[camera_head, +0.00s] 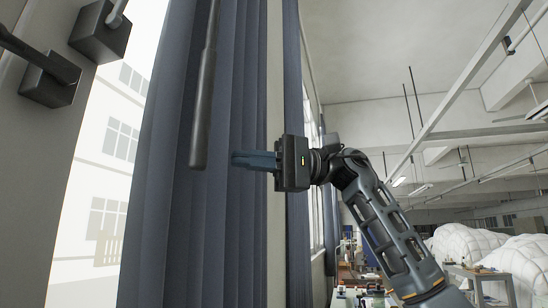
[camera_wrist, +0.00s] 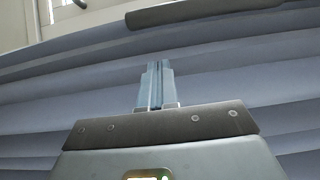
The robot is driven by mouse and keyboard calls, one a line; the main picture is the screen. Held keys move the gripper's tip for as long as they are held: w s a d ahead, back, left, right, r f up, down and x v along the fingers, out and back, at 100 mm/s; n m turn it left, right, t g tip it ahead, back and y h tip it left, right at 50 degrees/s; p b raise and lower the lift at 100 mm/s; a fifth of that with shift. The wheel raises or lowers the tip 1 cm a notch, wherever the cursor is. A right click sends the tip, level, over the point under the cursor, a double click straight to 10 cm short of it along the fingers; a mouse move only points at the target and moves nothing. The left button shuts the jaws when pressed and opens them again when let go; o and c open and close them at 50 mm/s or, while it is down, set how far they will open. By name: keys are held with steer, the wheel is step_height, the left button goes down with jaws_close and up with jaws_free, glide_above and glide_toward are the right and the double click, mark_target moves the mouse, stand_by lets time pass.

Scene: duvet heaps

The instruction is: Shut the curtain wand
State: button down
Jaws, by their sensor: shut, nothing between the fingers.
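The curtain wand (camera_head: 203,110) is a dark rod with a thicker handle, hanging almost upright in front of the blue-grey pleated curtain (camera_head: 165,200). Its handle also shows in the wrist view (camera_wrist: 195,12), lying across the top beyond my fingertips. My gripper (camera_head: 236,159) is shut and empty. It points left, with its fingertips to the right of the lower end of the wand handle and apart from it in the picture. In the wrist view my closed fingers (camera_wrist: 156,68) point toward the curtain and the wand. The wand's top end is out of view.
Left of the curtain is a bright window (camera_head: 110,150) and a wall bearing dark bracket-like fixtures (camera_head: 101,35). A second curtain panel (camera_head: 296,220) hangs behind my gripper. At the far right are white duvet heaps (camera_head: 480,250) and a small table (camera_head: 480,272).

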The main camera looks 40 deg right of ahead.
steer(key=a, duration=0.2)
steer(key=s+a+p, duration=0.1)
steer(key=a, duration=0.2)
steer(key=shift+s, duration=0.2)
steer(key=shift+s, duration=0.1)
